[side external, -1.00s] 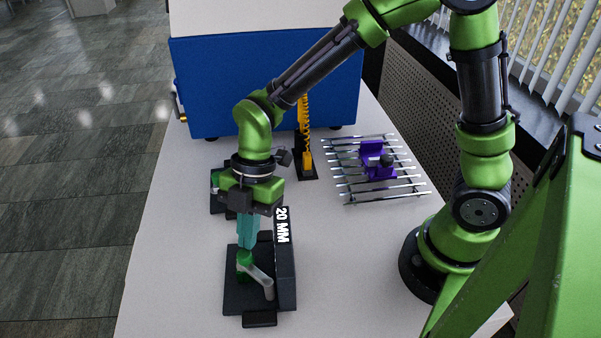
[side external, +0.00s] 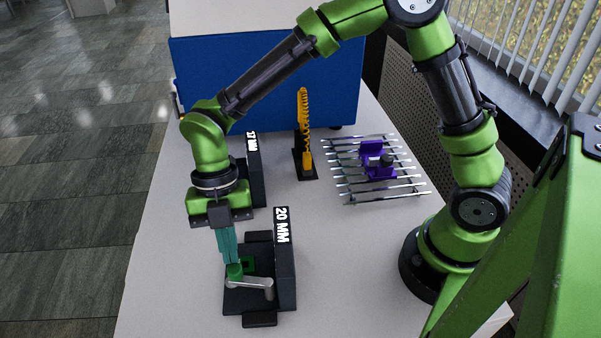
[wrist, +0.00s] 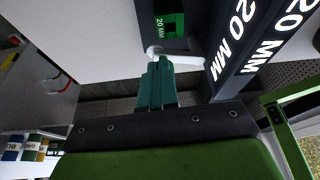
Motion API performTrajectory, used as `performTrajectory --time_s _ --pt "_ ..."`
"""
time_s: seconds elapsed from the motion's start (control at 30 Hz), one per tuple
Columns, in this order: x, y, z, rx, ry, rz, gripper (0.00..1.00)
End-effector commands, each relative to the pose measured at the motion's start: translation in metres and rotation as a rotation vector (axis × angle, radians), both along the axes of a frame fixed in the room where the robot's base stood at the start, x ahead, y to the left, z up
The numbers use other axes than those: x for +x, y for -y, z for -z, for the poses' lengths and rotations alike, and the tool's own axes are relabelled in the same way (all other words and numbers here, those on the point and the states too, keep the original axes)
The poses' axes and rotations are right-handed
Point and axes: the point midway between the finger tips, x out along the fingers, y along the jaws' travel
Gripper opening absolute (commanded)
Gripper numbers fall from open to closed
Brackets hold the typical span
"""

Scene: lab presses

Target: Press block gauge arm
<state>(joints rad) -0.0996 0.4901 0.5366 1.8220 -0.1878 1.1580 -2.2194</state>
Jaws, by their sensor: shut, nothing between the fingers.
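The block gauge with a "20 MM" label (side external: 284,262) stands on the table, black, with a grey lever arm (side external: 255,283) across its base. In the wrist view the fingers (wrist: 156,85) are together near the pale lever (wrist: 178,58), and the green square (wrist: 168,24) lies beyond; the knob is hidden there.
A second black labelled gauge (side external: 256,178) stands behind my gripper. A yellow toothed piece (side external: 303,125) and a rod rack (side external: 350,192) with a purple part (side external: 376,162) are further right. A blue box (side external: 270,90) closes the back. The table right of the gauge is clear.

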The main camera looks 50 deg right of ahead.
Motion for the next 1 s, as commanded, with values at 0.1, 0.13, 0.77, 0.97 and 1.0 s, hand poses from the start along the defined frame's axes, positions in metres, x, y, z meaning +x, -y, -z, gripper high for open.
performTrajectory --time_s 0.1,0.13,0.77,0.97,1.0 --pt "-0.0010 -0.0021 0.0009 -0.001 -0.003 -0.033 0.00" --pt "-0.0012 -0.0026 0.0009 -0.001 -0.004 -0.040 0.00" --pt "-0.0020 -0.0056 0.0007 -0.001 -0.002 -0.084 0.00" --pt "-0.0020 -0.0056 0.0007 -0.001 -0.002 -0.084 0.00" --pt "-0.0020 -0.0055 0.0007 -0.001 -0.002 -0.083 0.00"
